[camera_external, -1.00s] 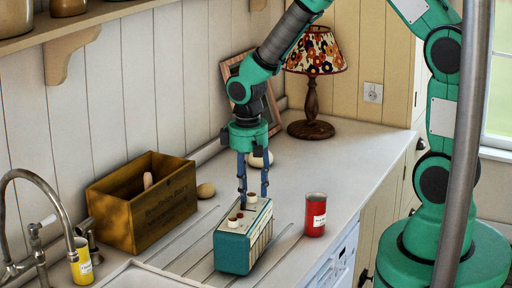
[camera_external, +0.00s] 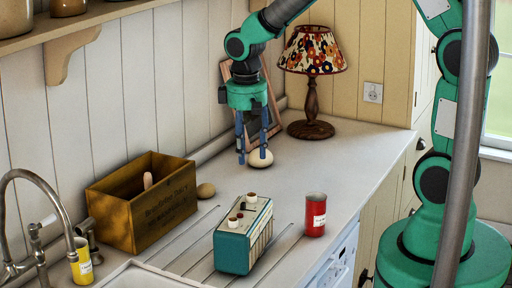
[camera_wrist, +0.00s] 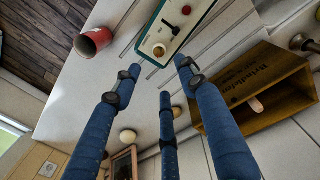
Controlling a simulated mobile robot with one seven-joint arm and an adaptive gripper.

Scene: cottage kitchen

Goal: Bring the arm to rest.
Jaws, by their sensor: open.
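My gripper (camera_external: 252,156) is green with blue fingers. It is open and empty, above the back of the counter (camera_external: 318,172), with its fingertips in front of a pale round object (camera_external: 261,159) in the external view. In the wrist view its blue fingers (camera_wrist: 160,82) are spread apart with nothing between them. A teal and cream radio (camera_external: 235,247) stands on the counter below and in front of the gripper, with a small pale round piece (camera_external: 252,197) on its top. The radio also shows at the top of the wrist view (camera_wrist: 170,32), clear of the fingers.
A wooden crate (camera_external: 160,218) stands left, with a brown round object (camera_external: 206,190) beside it. A red can (camera_external: 315,222) stands right of the radio. A lamp (camera_external: 311,100) and a frame (camera_external: 272,118) stand behind. A tap (camera_external: 35,185) and a yellow can (camera_external: 82,265) are front left.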

